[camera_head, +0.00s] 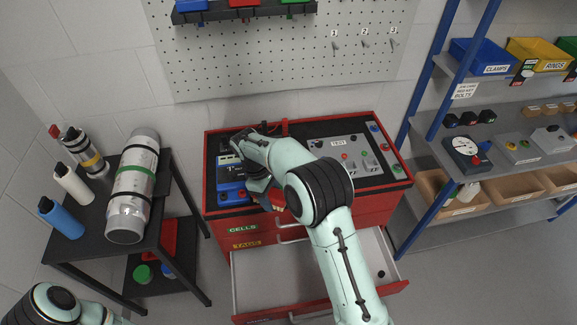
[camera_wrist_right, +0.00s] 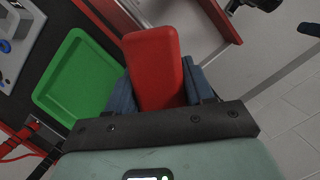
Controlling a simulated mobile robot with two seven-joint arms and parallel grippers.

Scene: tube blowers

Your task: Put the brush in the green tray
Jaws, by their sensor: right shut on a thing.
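My right gripper (camera_wrist_right: 158,88) is shut on a red, rounded block-like thing (camera_wrist_right: 153,60), which sticks out past the dark blue fingers in the right wrist view. It may be the brush's body; no bristles show. The green tray (camera_wrist_right: 72,78) lies just left of the gripper in that view, flat and empty where it shows. The held thing looks apart from it. In the head view my right arm reaches over the red tool chest's top, and the right gripper (camera_head: 262,190) is mostly hidden by the arm. The tray is hidden there. My left gripper is out of view.
The red chest (camera_head: 212,150) has an open lower drawer (camera_head: 255,285). A blue device (camera_head: 231,180) and a grey test panel (camera_head: 350,157) are on its top. A black side table (camera_head: 95,235) with bottles and a cylinder (camera_head: 128,215) stands left, a blue-framed shelf (camera_head: 438,110) right.

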